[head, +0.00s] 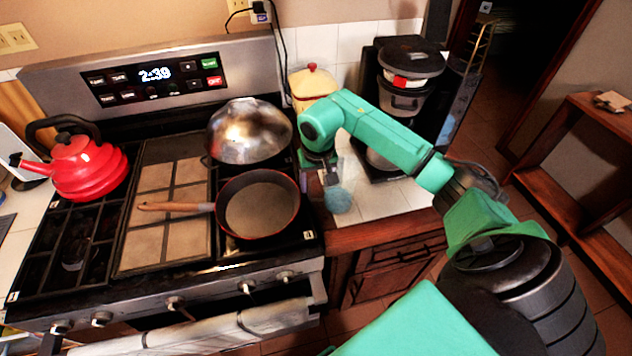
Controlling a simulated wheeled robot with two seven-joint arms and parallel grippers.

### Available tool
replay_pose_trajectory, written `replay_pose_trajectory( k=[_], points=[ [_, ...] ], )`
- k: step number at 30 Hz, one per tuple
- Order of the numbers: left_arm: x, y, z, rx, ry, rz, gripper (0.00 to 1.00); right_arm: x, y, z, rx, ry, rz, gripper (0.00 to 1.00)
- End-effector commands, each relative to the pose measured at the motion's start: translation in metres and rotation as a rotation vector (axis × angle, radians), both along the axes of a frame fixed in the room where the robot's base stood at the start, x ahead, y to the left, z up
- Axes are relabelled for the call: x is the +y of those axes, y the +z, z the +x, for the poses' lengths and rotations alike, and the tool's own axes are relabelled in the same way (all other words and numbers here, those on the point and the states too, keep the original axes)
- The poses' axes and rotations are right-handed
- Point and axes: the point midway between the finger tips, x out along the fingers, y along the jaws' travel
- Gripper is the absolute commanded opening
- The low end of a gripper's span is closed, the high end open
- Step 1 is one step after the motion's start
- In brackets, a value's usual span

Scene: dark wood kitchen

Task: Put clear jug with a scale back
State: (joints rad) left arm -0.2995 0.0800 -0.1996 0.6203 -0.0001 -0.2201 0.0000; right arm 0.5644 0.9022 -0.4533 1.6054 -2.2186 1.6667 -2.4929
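My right arm reaches in from the lower right, and its gripper (329,178) points down over the counter strip just right of the stove. The fingers are small and partly hidden by the wrist, so I cannot tell whether they are open or shut. A round blue-green thing (338,201) sits just below the fingertips; whether they touch it is unclear. I cannot clearly make out a clear jug with a scale. Part of the counter behind my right arm is hidden. My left gripper is out of view.
The stove holds a red kettle (86,167), a pan with a wooden handle (262,208) and a shiny metal bowl (249,131). Some white tiled counter (395,204) is bare.

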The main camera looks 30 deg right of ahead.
Motion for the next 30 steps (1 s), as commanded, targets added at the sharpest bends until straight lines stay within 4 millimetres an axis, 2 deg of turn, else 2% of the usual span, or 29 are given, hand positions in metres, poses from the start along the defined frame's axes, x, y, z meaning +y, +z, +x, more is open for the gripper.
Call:
replay_pose_trajectory(
  k=[2, 11, 16, 17, 20, 24, 30],
  points=[
    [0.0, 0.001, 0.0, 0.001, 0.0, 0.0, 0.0, 0.0, 0.001, 0.0, 0.0, 0.0, 0.0, 0.91],
    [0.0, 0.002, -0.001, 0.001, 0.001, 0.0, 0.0, 0.0, 0.002, 0.0, 0.001, 0.0, 0.0, 0.91],
    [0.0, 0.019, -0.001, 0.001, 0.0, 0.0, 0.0, 0.0, 0.019, 0.0, 0.0, -0.001, 0.001, 0.91],
    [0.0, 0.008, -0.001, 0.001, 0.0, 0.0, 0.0, 0.0, 0.019, 0.0, -0.005, 0.0, -0.001, 0.91],
    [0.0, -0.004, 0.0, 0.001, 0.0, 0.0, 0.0, 0.001, 0.038, -0.002, -0.008, 0.0, -0.003, 0.91],
    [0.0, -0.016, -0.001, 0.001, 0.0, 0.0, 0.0, 0.003, 0.073, -0.007, -0.009, 0.0, -0.002, 0.91],
    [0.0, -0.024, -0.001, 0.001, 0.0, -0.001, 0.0, 0.005, 0.118, -0.013, -0.005, -0.001, -0.001, 0.91]
  ],
)
